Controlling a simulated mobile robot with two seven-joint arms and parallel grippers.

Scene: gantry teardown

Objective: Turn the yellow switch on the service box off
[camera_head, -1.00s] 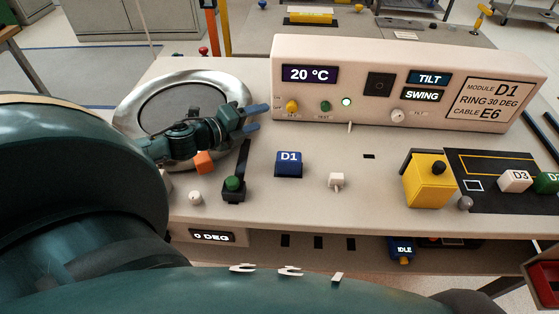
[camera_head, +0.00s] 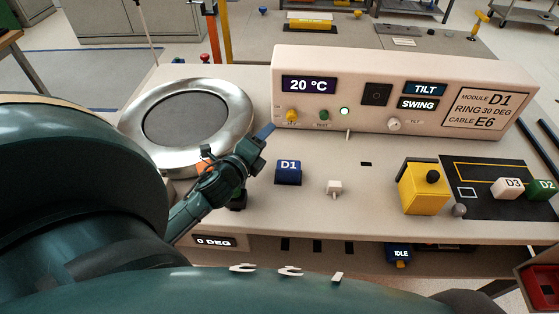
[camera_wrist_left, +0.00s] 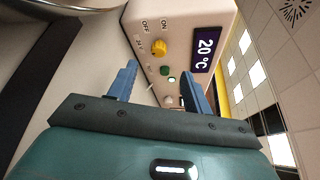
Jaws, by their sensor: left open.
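The service box (camera_head: 420,85) is a pale box at the back of the bench, with a "20 °C" display. Its yellow switch (camera_head: 291,115) is a small knob low on the left of the front face. In the left wrist view the yellow switch (camera_wrist_left: 158,47) sits beside ON and OFF labels; I cannot tell which way it points. My left gripper (camera_head: 265,133) is open, its blue fingertips just in front of and left of the switch, apparently apart from it. In the wrist view the left gripper (camera_wrist_left: 158,75) has nothing between its fingers. My right gripper is not in view.
A round metal ring (camera_head: 235,100) lies at the left. A blue D1 block (camera_head: 288,172), a white knob (camera_head: 334,188) and a yellow block (camera_head: 424,190) stand on the bench.

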